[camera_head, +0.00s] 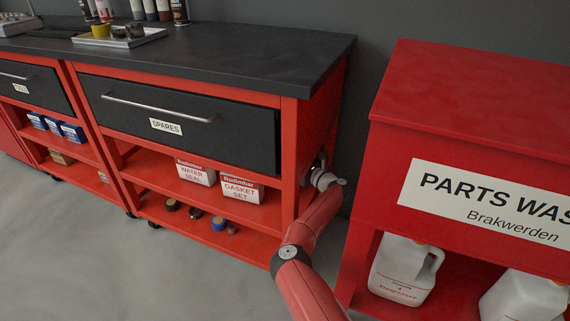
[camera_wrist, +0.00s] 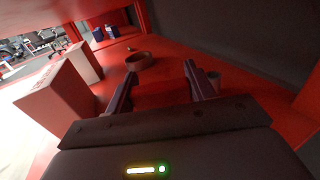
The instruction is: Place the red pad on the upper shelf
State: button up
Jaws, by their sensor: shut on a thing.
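The upper shelf (camera_head: 165,180) of the bench marked SPARES is a red board below the drawer, and it also shows in the wrist view (camera_wrist: 172,68). My gripper (camera_wrist: 160,70) is low over this shelf, at its right end. Its two fingers stand apart with a dull red piece, apparently the red pad (camera_wrist: 161,94), between them. The pad blends with the red board, so I cannot tell whether it touches the shelf. In the head view my fingers and the pad are hidden behind the bench's right side.
Water seal (camera_head: 195,172) and gasket set (camera_head: 240,188) boxes stand on the upper shelf, left of my gripper in the wrist view. A brown ring (camera_wrist: 139,61) lies ahead, and a small cylinder (camera_wrist: 214,80) stands by the right finger. The red parts washer (camera_head: 470,130) is close on the right.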

jog(key=shift+w+a+f, duration=0.9)
jog(key=shift+w+a, duration=0.1)
jog(key=shift+a, duration=0.1)
jog(key=shift+w+a+f, duration=0.3)
jog(key=shift+a+f, duration=0.05)
jog(key=shift+f, duration=0.1)
jog(key=shift+f, duration=0.1)
jog(key=o, duration=1.1)
jog(key=v, duration=1.2)
jog(key=shift+s, duration=0.1)
